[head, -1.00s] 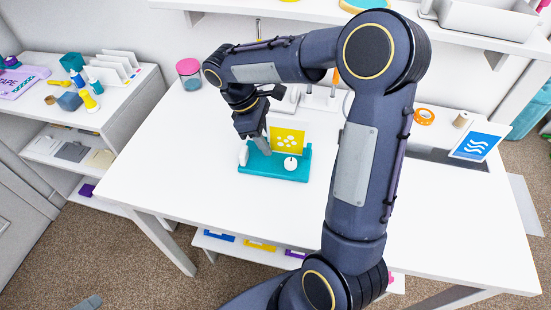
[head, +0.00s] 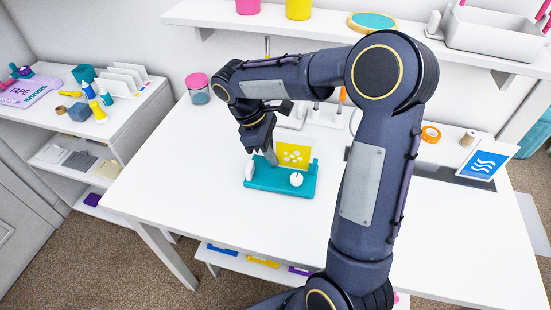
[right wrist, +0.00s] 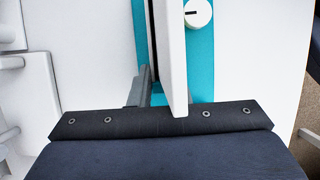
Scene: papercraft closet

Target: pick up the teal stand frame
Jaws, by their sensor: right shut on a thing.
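The teal stand frame (head: 265,184) is on the white table, with a flat teal base and a yellow panel (head: 292,155) with white dots standing on it. A white round knob (head: 296,179) is at its front right and a white piece (head: 250,170) at its left end. My right gripper (head: 271,158) reaches down at the left part of the stand and is shut on it. In the right wrist view the teal base (right wrist: 202,75) runs beneath a white upright panel (right wrist: 172,45) by the fingers. The exact grip contact is partly hidden. My left gripper is out of view.
Behind the stand are white holders (head: 325,113) with upright tools. A pink-lidded jar (head: 198,92) stands at the back left of the table (head: 190,165). Orange tape (head: 431,133) and a blue wave card (head: 483,163) are at the right. The front left tabletop is clear.

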